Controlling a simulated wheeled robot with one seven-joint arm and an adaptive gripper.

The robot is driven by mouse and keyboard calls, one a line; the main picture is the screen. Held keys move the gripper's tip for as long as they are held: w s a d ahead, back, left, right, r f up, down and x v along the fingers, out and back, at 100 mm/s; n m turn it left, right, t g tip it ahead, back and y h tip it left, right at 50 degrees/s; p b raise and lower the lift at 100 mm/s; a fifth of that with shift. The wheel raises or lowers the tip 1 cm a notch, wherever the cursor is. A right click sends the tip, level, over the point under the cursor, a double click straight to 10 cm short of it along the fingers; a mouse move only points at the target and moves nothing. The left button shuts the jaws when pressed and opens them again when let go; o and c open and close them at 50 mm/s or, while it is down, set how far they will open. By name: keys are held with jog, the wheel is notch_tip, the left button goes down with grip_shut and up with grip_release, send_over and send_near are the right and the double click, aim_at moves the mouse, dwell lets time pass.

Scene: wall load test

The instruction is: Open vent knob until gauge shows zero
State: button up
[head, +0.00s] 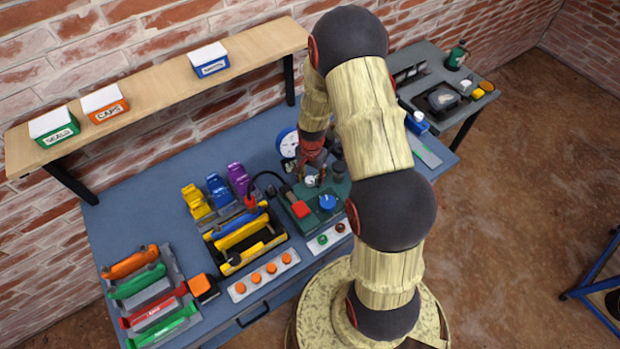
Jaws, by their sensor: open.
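A green pump-like unit (318,222) stands on the blue bench, partly hidden by my arm. It carries a blue knob (327,202), a red block (300,210) and a small white dial (310,181). A larger round white gauge with a blue rim (288,142) stands behind it. I cannot read either dial, and I cannot tell for sure which part is the vent knob. My gripper (312,176) is open and points down over the back of the green unit, close to the small dial. Whether it touches anything there is not clear.
A yellow-and-black tray (222,264) and yellow, blue and purple holders (218,188) stand to the left. A panel with orange knobs (264,275) lies in front. A wooden shelf (150,90) with labelled boxes runs behind. The bench is clear at left centre.

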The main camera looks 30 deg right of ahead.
jog(key=shift+f, duration=0.2)
jog(key=shift+c, duration=0.8)
jog(key=c, duration=1)
